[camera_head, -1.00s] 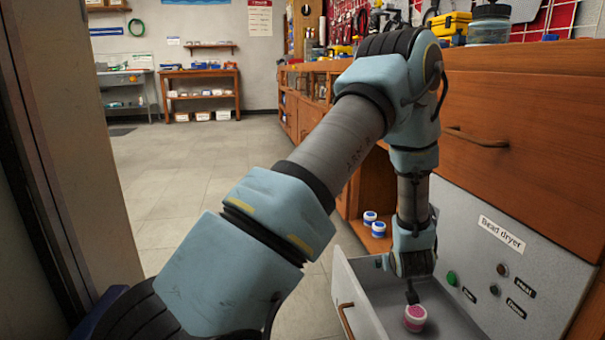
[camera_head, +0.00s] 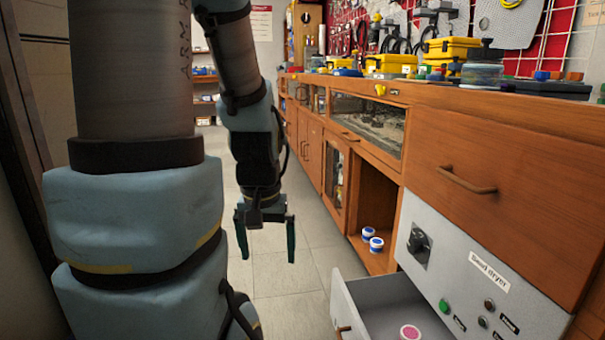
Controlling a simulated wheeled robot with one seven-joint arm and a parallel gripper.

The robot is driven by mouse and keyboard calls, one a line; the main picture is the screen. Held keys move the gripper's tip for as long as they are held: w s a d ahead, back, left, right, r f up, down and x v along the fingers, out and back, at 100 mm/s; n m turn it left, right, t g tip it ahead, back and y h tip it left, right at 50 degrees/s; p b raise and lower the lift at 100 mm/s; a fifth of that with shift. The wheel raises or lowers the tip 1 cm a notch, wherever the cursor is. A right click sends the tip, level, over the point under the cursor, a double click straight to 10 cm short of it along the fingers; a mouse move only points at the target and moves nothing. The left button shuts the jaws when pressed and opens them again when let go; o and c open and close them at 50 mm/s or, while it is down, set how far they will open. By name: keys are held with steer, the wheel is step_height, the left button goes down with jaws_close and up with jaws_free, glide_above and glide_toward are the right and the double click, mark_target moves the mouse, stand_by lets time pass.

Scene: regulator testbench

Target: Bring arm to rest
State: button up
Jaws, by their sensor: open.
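My gripper (camera_head: 266,240) hangs pointing down over the tiled floor, left of the cabinets. Its two dark fingers are spread apart with nothing between them. My arm fills the left part of the view, bent at the elbow. A small tub with a pink top (camera_head: 410,332) stands in the open drawer, clear of my gripper and partly cut off by the lower edge.
The bead dryer (camera_head: 470,290) has its drawer (camera_head: 375,292) pulled out at the lower right. Two blue-and-white tubs (camera_head: 372,240) stand in an open cabinet bay. The wooden workbench (camera_head: 470,125) runs along the right. Floor (camera_head: 310,235) between arm and cabinets is clear.

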step_height(320, 180, up, 36)
steer(key=p, duration=3.4)
